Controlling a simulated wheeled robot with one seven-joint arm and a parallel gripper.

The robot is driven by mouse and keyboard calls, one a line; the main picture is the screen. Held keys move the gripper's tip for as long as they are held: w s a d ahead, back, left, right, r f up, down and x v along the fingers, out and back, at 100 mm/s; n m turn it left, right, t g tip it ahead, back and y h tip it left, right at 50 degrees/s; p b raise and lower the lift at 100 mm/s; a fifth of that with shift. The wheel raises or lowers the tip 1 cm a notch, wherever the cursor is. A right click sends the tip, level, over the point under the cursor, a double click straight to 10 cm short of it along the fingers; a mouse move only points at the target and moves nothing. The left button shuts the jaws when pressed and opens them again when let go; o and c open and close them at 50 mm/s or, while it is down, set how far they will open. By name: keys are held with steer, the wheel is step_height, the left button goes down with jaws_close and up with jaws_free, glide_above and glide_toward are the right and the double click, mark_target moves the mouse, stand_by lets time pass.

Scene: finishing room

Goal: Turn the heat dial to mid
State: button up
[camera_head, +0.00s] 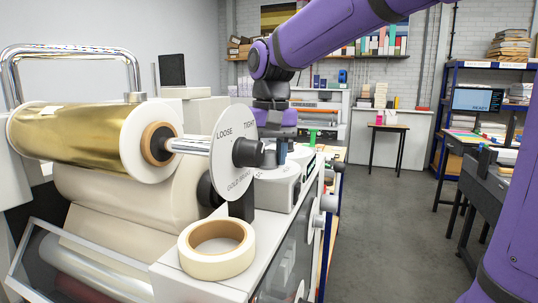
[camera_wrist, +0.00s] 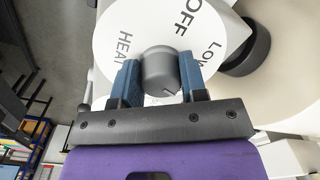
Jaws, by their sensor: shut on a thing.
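The heat dial (camera_wrist: 145,32) is a white round plate lettered HEAT, OFF and LOW in the wrist view. Its grey knob (camera_wrist: 161,70) stands out from the middle of the plate. My gripper (camera_wrist: 160,78) has one blue finger on each side of the knob and is shut on it. The lower part of the plate is hidden by my gripper, and I cannot read the knob's setting. In the head view my gripper (camera_head: 281,152) reaches down behind the gold brake dial (camera_head: 228,135); the heat dial is not clearly visible there.
The gold brake dial, lettered LOOSE and TIGHT, stands close on the left with its black knob. A gold foil roll (camera_head: 85,132) lies beyond it. A tape roll (camera_head: 216,248) rests on the machine's front ledge. Open floor (camera_head: 385,220) lies to the right.

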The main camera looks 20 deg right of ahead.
mark_target(271, 151)
steer(key=shift+r, duration=0.1)
steer(key=o, duration=0.9)
steer(key=r, duration=1)
steer(key=shift+d+r, duration=0.2)
steer(key=shift+r, duration=0.15)
steer(key=shift+s, duration=0.1)
